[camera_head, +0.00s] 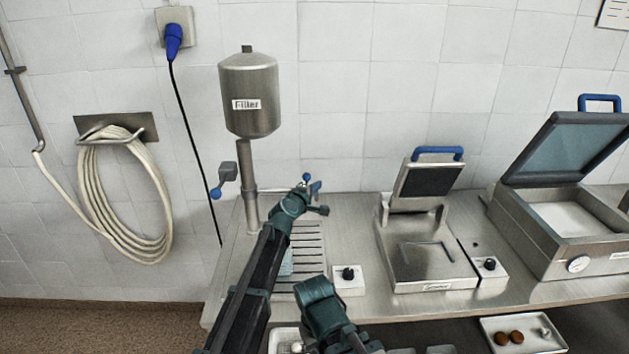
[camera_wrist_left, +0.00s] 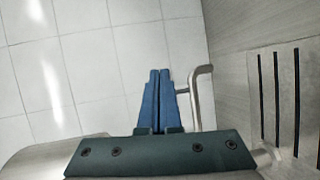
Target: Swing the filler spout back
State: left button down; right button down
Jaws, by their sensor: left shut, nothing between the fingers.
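The filler (camera_head: 249,95) is a steel tank on a post at the left of the counter, with a blue-knobbed lever (camera_head: 216,192) on its left side. My left gripper (camera_head: 316,187) is to the right of the post, above the back of the slotted drip tray (camera_head: 308,240). Its blue fingers (camera_wrist_left: 155,98) are shut with nothing between them. In the left wrist view a bent metal tube (camera_wrist_left: 196,95), which looks like the spout, is just right of the fingers; I cannot tell if they touch. In the head view my arm hides most of that area.
A small box with a black knob (camera_head: 348,279) stands right of the drip tray. Further right are an open press (camera_head: 428,270) and an open-lidded machine (camera_head: 570,225). A coiled hose (camera_head: 125,205) hangs on the tiled wall at left.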

pick_arm(q)
jog(key=s+r+p, duration=0.1)
jog(key=s, duration=0.6)
jog(key=shift+d+r, duration=0.2)
jog(key=shift+d, duration=0.15)
jog(key=s+a+f+m+g+y, duration=0.2)
jog(key=s+a+f+m+g, duration=0.3)
jog(key=s+a, duration=0.5)
jog(key=s+a+f+m+g+y, duration=0.35)
jog(key=s+a+f, duration=0.35)
jog(key=s, duration=0.5)
jog(key=s+a+f+m+g+y, duration=0.2)
jog(key=s+a+f+m+g, duration=0.3)
jog(key=s+a, duration=0.5)
jog(key=s+d+m, duration=0.2)
jog(key=s+d, duration=0.4)
jog(key=d, duration=0.6)
jog(key=shift+s+f+m+g+y, duration=0.3)
jog(key=shift+f+m+g+y, duration=0.05)
jog(key=shift+y, duration=0.1)
